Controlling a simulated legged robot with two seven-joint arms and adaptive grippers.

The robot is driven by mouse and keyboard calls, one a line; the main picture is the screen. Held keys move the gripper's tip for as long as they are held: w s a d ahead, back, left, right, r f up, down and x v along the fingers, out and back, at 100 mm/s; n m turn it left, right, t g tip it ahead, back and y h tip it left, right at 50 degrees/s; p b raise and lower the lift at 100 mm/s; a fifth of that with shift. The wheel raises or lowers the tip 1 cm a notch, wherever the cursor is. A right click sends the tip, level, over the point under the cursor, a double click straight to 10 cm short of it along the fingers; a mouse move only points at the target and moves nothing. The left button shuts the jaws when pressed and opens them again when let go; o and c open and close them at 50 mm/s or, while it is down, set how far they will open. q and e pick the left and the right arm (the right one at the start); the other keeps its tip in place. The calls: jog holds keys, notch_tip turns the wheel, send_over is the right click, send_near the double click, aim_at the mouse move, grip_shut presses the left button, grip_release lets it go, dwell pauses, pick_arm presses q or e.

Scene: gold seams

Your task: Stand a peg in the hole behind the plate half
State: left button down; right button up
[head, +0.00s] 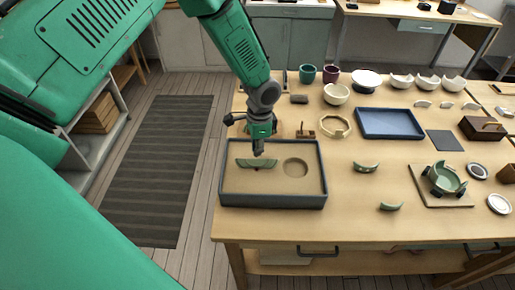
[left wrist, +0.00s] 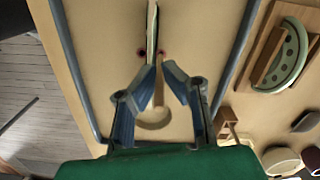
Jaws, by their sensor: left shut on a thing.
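A green plate half (head: 244,162) stands in the sand of a dark-rimmed tray (head: 231,198); the left wrist view shows this plate half (left wrist: 151,30) edge-on. My left gripper (head: 258,151) points down over the tray, close to the plate half. In the left wrist view its fingers close on a thin tan peg (left wrist: 159,94). Small dark reddish spots, apparently holes, lie on both sides of the plate half's edge; the one on the far side is the rear hole (left wrist: 162,53). The peg's tip appears near it, but I cannot tell whether it is in. My right gripper is out of view.
A round hollow (head: 295,168) lies in the sand right of the plate half. A small wooden block (head: 305,134) and a rack with a green piece (left wrist: 288,55) stand behind the tray. Green shards (head: 366,167) and a blue tray (head: 390,123) lie to the right.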

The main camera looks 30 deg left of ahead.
pick_arm(q)
jog(key=shift+r+p, duration=1.45)
jog(key=shift+r, duration=0.55)
jog(key=shift+f, duration=0.15)
jog(key=shift+w+f+b, duration=0.1)
jog(key=shift+f+b, duration=1)
jog(key=shift+f, duration=0.5)
jog(key=shift+f+m, duration=0.1)
jog(key=shift+m, duration=0.2)
jog(key=shift+f, duration=0.4)
jog(key=shift+f+b, duration=0.3)
jog(key=shift+f, duration=0.1)
dwell(0.6)
jog(key=c, duration=1.1)
grip_release()
